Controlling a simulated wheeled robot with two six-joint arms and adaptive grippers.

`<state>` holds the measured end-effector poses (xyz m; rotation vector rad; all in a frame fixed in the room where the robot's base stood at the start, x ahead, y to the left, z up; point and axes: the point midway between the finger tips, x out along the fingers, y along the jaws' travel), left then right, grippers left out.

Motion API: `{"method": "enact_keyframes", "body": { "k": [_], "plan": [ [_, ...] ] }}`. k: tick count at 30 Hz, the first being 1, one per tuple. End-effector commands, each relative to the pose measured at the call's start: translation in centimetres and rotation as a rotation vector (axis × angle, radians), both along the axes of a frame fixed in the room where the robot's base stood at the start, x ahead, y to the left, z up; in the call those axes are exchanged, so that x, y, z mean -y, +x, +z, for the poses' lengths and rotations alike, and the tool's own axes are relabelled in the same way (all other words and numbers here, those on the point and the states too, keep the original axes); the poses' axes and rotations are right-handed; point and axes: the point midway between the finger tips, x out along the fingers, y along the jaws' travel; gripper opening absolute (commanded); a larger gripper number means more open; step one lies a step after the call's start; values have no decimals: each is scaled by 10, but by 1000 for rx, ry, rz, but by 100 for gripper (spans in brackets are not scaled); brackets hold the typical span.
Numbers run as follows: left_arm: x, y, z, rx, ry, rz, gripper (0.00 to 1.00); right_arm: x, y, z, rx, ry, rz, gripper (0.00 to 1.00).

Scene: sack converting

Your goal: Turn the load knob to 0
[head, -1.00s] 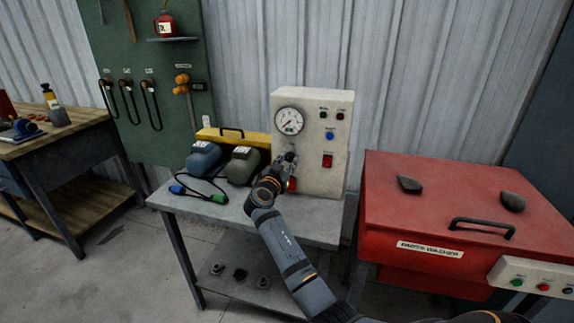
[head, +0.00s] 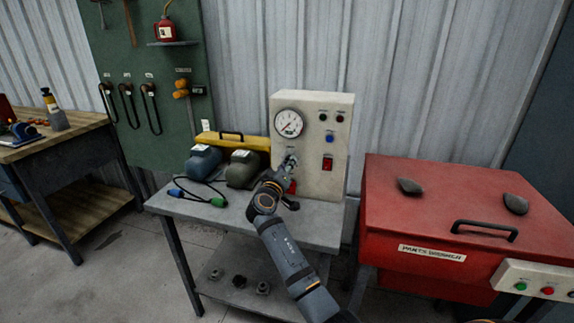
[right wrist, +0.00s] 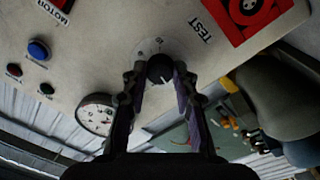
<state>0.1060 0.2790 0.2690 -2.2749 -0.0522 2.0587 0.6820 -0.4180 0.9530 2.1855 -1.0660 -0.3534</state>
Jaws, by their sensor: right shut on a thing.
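The load knob (right wrist: 159,68) is a small round black knob with a white pointer line, on a pale dial plate on the front of the cream test panel (head: 341,130). In the right wrist view the fingers of my right gripper (right wrist: 158,78) stand one on each side of it, shut on it. In the head view my right gripper (head: 288,164) reaches the panel below the round gauge (head: 289,123) and hides the knob. The dial's numbers are too small to read surely. My left gripper is not in view.
The panel stands on a grey table (head: 300,229) with two motors (head: 203,162), cables and a yellow case (head: 246,143). A red switch (head: 328,164) and blue button (head: 330,138) are close to the gripper.

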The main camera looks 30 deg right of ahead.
Motion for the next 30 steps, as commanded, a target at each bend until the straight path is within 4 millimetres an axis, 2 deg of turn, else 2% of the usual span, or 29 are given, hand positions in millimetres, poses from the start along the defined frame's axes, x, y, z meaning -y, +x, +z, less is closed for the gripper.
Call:
{"method": "enact_keyframes", "body": {
  "k": [18, 30],
  "plan": [
    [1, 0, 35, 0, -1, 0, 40, 0, 0, 4, -444, -380, 1, 0],
    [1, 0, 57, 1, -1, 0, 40, 1, -1, 3, -678, -580, 2, 0]
  ]
}}
